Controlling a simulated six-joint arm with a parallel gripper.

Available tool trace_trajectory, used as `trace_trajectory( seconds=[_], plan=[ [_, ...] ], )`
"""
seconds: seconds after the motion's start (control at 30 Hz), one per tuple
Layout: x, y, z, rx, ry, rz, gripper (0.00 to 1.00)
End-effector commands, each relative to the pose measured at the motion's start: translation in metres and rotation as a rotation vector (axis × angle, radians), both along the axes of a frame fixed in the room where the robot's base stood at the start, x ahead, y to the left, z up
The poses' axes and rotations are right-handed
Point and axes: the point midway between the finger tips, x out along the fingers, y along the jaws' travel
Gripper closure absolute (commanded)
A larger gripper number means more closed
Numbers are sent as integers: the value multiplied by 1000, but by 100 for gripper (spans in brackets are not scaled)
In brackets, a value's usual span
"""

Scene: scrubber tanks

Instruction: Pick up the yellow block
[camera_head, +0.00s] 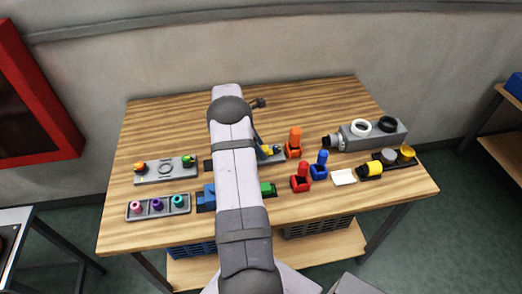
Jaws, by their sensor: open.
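No whole yellow block shows clearly. A small yellow piece (267,150) shows just right of my arm, at the grey plate in the middle of the table. I cannot tell whether it is the block. A blue block (206,197) and a green block (268,189) show on either side of my arm, and the strip of table between them is hidden. My arm runs up the middle of the view over the table. My gripper is hidden behind the arm, so its distance from any block cannot be told.
Red (300,180), blue (319,168) and orange (294,145) parts stand right of my arm. A yellow-black cylinder (370,171) and a grey housing (375,135) are farther right. Grey trays (165,172) lie left.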

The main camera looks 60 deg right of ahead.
Motion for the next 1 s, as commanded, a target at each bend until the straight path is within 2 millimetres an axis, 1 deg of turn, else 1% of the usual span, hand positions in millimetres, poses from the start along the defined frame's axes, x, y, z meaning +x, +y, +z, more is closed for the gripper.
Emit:
trace_trajectory(
  seconds=[0.1, 0.13, 0.33, 0.57, 0.7, 0.87, 1.0],
  plan=[
    [0, 0, 0, -1, -1, 0, 50],
    [0, 0, 0, -1, -1, 0, 52],
    [0, 0, 0, -1, -1, 0, 100],
    [1, 0, 1, -2, -2, 0, 100],
    [1, -1, 6, -4, -2, 1, 100],
    [1, -1, 22, -5, -5, 0, 100],
    [2, -1, 46, -6, -5, -1, 100]
  ],
)
